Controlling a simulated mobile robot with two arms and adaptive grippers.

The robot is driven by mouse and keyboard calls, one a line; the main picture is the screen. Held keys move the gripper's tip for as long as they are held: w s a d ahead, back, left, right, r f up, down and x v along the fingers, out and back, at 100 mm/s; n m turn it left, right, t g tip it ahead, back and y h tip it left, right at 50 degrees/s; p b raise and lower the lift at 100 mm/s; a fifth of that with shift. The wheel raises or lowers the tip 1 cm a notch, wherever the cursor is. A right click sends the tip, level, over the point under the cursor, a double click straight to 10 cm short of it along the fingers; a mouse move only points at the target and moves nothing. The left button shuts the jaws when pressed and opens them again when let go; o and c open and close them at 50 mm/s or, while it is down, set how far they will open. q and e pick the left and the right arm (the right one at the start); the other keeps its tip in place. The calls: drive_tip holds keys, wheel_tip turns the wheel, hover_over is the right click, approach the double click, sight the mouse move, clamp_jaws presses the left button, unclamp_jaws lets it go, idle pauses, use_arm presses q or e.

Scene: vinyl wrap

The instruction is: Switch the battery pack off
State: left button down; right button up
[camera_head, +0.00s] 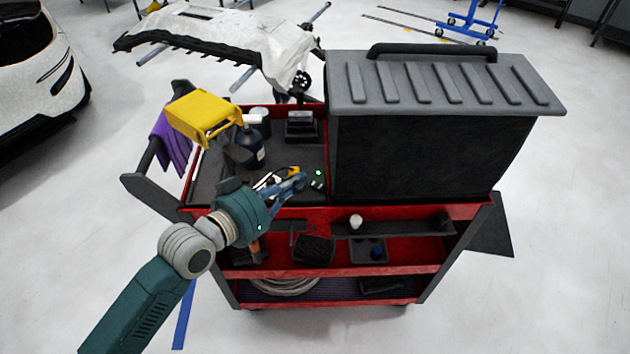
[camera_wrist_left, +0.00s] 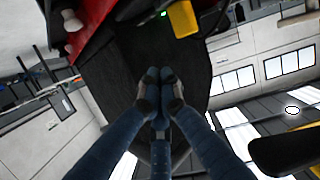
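A small dark item with green lights (camera_head: 317,184), which looks like the battery pack, sits on the cart's top tray near its front right corner, beside the large grey-lidded box. In the left wrist view a small green light (camera_wrist_left: 163,13) shows at the top edge. My left gripper (camera_head: 302,181) is just left of this item in the head view, over the tray's front. In the left wrist view its blue fingers (camera_wrist_left: 160,76) are together at the tips with nothing visible between them. Whether they touch the pack cannot be told. The switch is too small to make out. My right gripper is not in view.
The red cart (camera_head: 340,271) has lower shelves with small trays and a cable coil. On its top stand a grey-lidded box (camera_head: 430,150), a yellow holder (camera_head: 203,116), a dark bottle (camera_head: 247,150) and a yellow-black item (camera_head: 293,171). A purple cloth (camera_head: 172,143) hangs at left.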

use_arm(q)
hover_over(317, 186)
drive_tip(key=s+a, duration=0.1)
drive_tip(key=s, duration=0.1)
drive_tip(key=shift+w+f+p, duration=0.15)
drive_tip(key=shift+f+p, duration=0.15)
drive_tip(key=shift+f, duration=0.35)
drive_tip(key=f, duration=0.3)
drive_tip(key=shift+w+d+f, duration=0.1)
drive_tip(key=shift+d+f, duration=0.1)
drive_tip(key=shift+d, duration=0.05)
drive_tip(key=shift+f, duration=0.45)
